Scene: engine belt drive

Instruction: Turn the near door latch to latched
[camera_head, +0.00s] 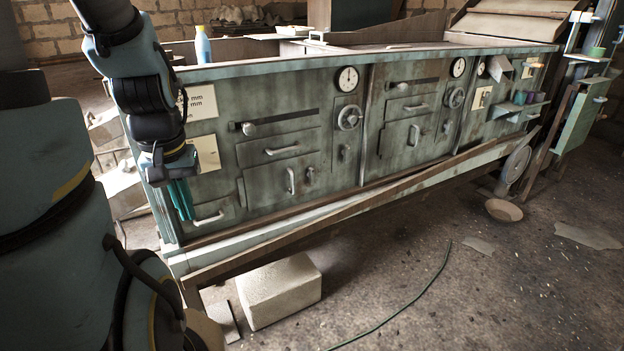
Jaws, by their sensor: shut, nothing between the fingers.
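The near door (268,190) is a green-grey panel low in the left half of the machine front, with a pale upright handle (290,181). A small pale latch (310,176) sits just right of that handle, by the door's right edge. It looks roughly upright, but it is too small to tell whether it is latched. The door looks flush with the front. My gripper (183,200) hangs at the left end of the machine front, pointing down, with its teal fingers shut and empty. It is well left of the latch and apart from it.
A drawer handle (208,217) is low beside my gripper. A slider knob (248,128), a drawer pull (282,150) and a handwheel (349,118) stick out from the front. A wooden beam (350,211) slopes along below. A pale block (280,290) lies on the floor.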

